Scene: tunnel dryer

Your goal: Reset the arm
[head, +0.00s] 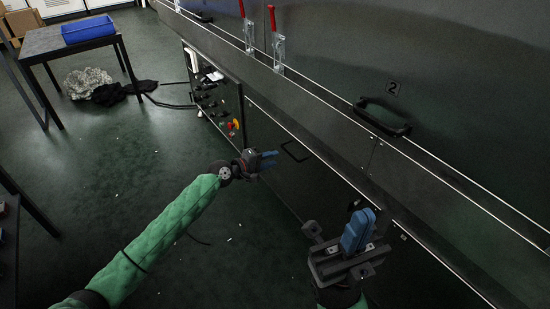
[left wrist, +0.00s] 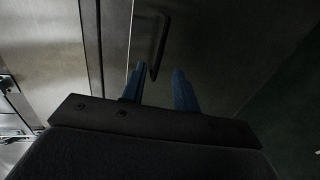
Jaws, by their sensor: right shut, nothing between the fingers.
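My left gripper (head: 268,159) is at the end of the green-sleeved arm, in front of the dark lower panels of the machine. In the left wrist view its two blue fingers (left wrist: 158,84) stand apart with nothing held between them. A thin black bar handle (head: 295,151) on a lower panel is just beyond the fingertips; in the left wrist view the handle (left wrist: 160,45) shows past the fingers, and I cannot tell whether they touch it. My right gripper (head: 358,231) is at lower right, its blue fingers together and empty, near the lower panels.
The long dark machine (head: 350,85) fills the right side, with a black door handle (head: 382,117) and red-handled clamps (head: 274,40). A control panel with a red button (head: 231,126) is left of it. A table (head: 45,40) holds a blue bin (head: 88,30). The green floor (head: 100,150) is mostly free.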

